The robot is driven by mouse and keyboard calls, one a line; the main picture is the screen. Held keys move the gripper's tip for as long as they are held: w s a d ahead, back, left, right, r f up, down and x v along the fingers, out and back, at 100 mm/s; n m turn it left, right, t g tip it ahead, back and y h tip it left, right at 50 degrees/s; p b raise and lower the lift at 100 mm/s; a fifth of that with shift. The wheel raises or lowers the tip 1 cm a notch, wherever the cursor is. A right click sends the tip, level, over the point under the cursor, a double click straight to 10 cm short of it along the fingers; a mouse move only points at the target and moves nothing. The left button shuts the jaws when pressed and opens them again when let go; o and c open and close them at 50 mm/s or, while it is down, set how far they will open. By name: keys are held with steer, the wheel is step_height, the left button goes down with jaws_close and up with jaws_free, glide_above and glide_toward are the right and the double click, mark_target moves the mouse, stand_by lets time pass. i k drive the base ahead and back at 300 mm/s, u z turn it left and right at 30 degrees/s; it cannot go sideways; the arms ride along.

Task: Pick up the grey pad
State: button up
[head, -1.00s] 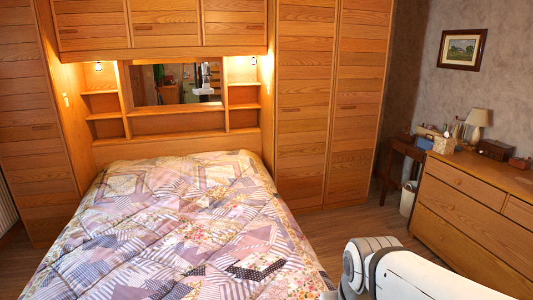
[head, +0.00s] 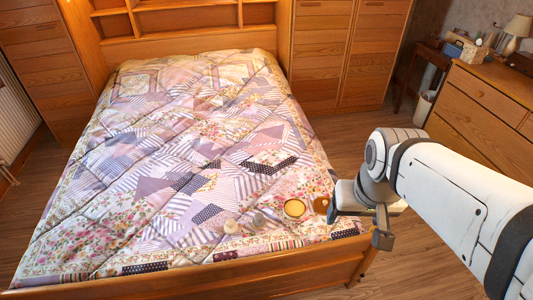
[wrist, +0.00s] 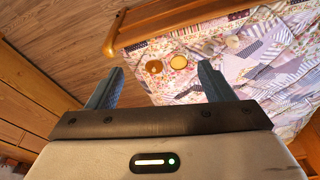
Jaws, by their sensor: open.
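A small grey round item (head: 258,220), which looks like the grey pad, lies on the patchwork quilt near the bed's foot end. A small dark grey shape (wrist: 207,46) in the wrist view seems to be the same item. My gripper (wrist: 162,70) is open and empty, its two fingers apart. In the head view my gripper (head: 381,236) hangs beyond the bed's right foot corner, to the right of the small items and apart from the pad.
Beside the pad lie a pale round item (head: 231,226), a yellow round dish (head: 294,208) and a brown round item (head: 321,205). The wooden footboard (head: 230,272) edges the bed. A dresser (head: 485,105) stands at the right, with bare floor between.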

mark_target(259, 222)
steer(key=z, duration=0.05)
steer(key=k, duration=1.15)
steer(key=u, duration=0.45)
steer(key=i, duration=1.55)
steer(key=z, duration=0.45)
